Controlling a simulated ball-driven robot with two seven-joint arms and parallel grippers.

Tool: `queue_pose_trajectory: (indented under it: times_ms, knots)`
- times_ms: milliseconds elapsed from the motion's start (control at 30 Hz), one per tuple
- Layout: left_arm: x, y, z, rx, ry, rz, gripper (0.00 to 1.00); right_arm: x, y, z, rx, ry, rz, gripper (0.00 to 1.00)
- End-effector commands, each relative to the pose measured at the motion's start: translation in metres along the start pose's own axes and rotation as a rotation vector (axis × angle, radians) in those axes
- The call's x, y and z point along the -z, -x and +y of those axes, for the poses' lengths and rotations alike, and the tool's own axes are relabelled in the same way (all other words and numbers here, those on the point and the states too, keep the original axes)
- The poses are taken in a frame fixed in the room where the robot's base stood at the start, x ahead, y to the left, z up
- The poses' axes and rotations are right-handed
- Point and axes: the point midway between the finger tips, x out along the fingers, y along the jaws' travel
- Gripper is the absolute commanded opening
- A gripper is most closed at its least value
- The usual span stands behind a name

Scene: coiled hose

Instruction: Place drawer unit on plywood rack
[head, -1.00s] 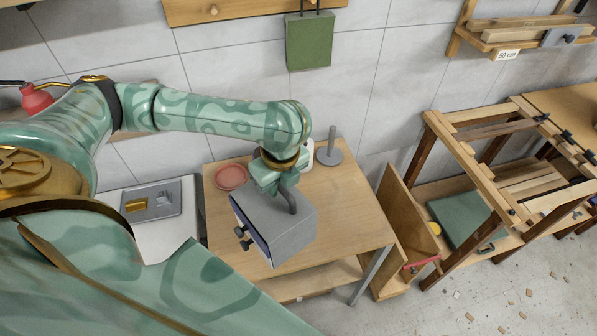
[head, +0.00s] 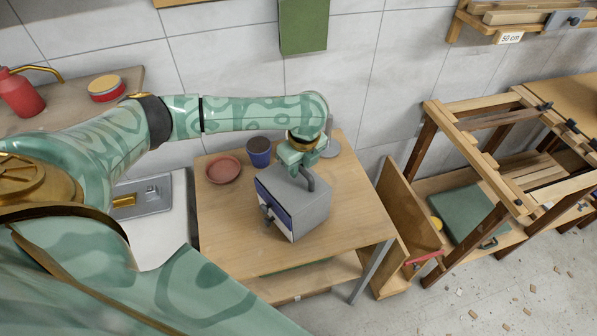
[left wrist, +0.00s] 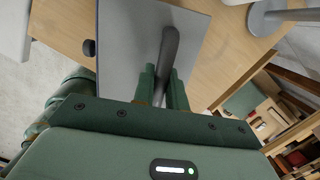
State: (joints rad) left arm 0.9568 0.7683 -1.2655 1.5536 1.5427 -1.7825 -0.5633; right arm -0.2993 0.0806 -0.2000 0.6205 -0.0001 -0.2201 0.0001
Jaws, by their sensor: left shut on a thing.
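The drawer unit (head: 305,207) is a grey box with a dark blue front, black knobs and a dark arched handle on top. My left gripper (head: 304,168) comes from above and is shut on that handle. The left wrist view shows the handle between the green fingers (left wrist: 165,88) and the grey top (left wrist: 130,40) below. The unit is over the middle of the plywood rack (head: 225,240), a wooden top with a lower shelf and grey legs. It looks nearly upright; I cannot tell whether its underside touches the top. My right gripper is out of view.
A reddish dish (head: 223,169) and a dark blue cup (head: 259,151) stand behind the unit on the rack top. A grey stand (head: 329,147) is at the back right. The top's front and left parts are clear.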

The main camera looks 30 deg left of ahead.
Motion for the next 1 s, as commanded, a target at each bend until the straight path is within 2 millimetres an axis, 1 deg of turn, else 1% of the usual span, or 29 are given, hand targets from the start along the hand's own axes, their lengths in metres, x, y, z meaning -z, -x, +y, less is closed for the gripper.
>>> queue_pose_trajectory:
  times_ms: [33,67,367,400,433,467,767,867,967,1000]
  knots:
    - [0.001,-0.01,0.0,0.0,0.001,0.0,0.0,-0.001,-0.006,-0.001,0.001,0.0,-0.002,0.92]
    - [0.002,-0.013,0.0,0.0,0.0,0.0,0.0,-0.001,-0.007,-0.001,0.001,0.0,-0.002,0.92]
    - [0.002,-0.013,0.0,0.001,0.0,-0.001,0.0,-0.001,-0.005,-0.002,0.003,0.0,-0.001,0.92]
    - [0.002,-0.014,0.0,0.0,0.0,-0.001,0.22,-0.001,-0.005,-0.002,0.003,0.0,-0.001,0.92]
    - [0.002,-0.014,0.0,0.0,0.0,-0.001,0.3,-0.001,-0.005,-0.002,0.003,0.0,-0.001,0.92]
    - [0.002,-0.014,0.0,0.0,0.0,-0.001,0.36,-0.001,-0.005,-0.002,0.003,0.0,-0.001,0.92]
    - [0.002,-0.012,0.0,0.001,0.0,-0.001,0.36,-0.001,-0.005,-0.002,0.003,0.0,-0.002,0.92]
    - [0.001,0.0,0.0,0.003,0.001,0.0,0.36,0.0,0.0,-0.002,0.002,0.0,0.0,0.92]
    - [0.001,0.021,-0.001,0.004,0.0,0.0,0.36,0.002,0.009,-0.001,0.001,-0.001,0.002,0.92]
    - [0.001,0.032,-0.001,0.005,0.0,-0.002,0.36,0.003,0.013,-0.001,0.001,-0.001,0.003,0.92]
